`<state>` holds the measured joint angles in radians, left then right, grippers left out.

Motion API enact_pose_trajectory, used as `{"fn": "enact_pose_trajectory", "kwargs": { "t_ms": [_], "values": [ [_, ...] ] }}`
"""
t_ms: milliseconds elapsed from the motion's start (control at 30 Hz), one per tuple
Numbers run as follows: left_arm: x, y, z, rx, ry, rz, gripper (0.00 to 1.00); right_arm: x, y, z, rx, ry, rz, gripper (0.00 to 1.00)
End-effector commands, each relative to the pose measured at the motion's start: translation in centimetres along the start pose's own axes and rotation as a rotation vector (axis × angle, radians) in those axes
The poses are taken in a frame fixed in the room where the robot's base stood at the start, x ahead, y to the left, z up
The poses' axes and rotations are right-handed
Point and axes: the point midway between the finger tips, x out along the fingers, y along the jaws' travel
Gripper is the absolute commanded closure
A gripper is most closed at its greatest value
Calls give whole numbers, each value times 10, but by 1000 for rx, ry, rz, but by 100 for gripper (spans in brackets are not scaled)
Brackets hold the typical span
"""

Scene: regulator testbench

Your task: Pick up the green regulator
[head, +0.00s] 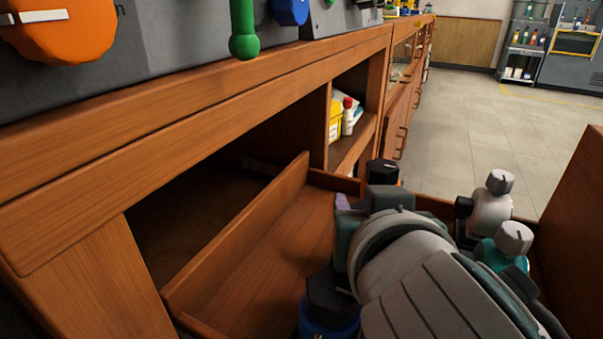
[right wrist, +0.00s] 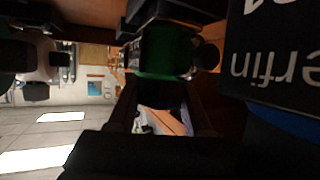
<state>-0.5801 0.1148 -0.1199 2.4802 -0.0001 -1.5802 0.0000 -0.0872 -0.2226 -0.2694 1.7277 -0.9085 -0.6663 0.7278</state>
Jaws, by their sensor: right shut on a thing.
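The green regulator (right wrist: 165,52) shows in the right wrist view as a dark green body, with dark parts around it. My right gripper (head: 385,205) is shut on it, reaching down into the open wooden drawer. In the head view the gripper and wrist hide the green body. My left gripper is not in view.
A blue regulator (head: 328,318) with a black knob stands close left of my wrist. White (head: 490,214) and teal (head: 505,253) regulators with grey knobs stand on the right. The drawer floor (head: 275,265) is bare at left. The bench edge (head: 200,120) overhangs the drawer's left side.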

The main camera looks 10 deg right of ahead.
Motion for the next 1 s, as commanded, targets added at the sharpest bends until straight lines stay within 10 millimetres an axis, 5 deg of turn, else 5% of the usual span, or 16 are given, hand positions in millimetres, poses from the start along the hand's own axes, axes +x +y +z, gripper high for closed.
{"fn": "enact_pose_trajectory", "kwargs": {
  "t_ms": [333, 1000],
  "values": [
    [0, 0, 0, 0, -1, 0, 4, 0, 0, 2, 0, -4, -1, 100],
    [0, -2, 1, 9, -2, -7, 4, 0, 0, 3, 0, -7, 0, 100]
  ]
}}
